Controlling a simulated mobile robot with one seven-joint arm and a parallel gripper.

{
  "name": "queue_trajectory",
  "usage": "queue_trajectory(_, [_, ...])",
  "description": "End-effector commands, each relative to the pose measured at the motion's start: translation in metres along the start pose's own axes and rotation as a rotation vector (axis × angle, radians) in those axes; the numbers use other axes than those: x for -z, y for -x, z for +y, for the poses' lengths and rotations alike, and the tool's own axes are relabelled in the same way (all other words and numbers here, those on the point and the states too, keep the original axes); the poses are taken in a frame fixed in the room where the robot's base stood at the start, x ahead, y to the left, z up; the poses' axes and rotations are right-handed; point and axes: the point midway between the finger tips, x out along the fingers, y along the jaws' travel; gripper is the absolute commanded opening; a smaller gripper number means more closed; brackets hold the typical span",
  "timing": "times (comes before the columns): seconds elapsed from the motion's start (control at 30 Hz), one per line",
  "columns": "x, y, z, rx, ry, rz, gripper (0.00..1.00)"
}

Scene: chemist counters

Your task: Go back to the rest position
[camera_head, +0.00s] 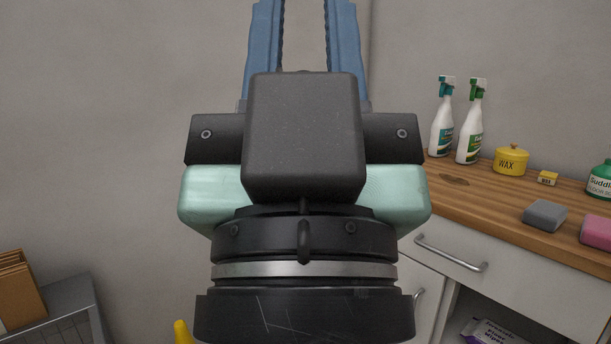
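My gripper (304,40) stands upright in the middle of the view, close to the camera, with its blue fingers pointing up. The fingers are spread apart, and only bare wall shows between them. The fingertips are cut off by the top edge of the picture. The black and pale green body of my gripper hides much of the middle of the scene.
On the right is a wooden counter (470,196) with two spray bottles (470,138), a yellow wax pot (511,161), a grey sponge (545,215) and a pink sponge (597,232). A grey metal stand (72,297) holds brown folders (18,290) at lower left. The wall behind is bare.

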Motion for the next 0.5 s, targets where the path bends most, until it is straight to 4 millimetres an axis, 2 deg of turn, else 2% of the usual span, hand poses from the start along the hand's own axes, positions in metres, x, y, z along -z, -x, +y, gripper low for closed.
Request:
queue_trajectory(0.03, [0.018, -0.019, 0.000, 0.000, -0.001, 0.000, 0.27])
queue_trajectory(0.5, [0.114, -0.123, 0.001, 0.000, -0.003, -0.002, 0.27])
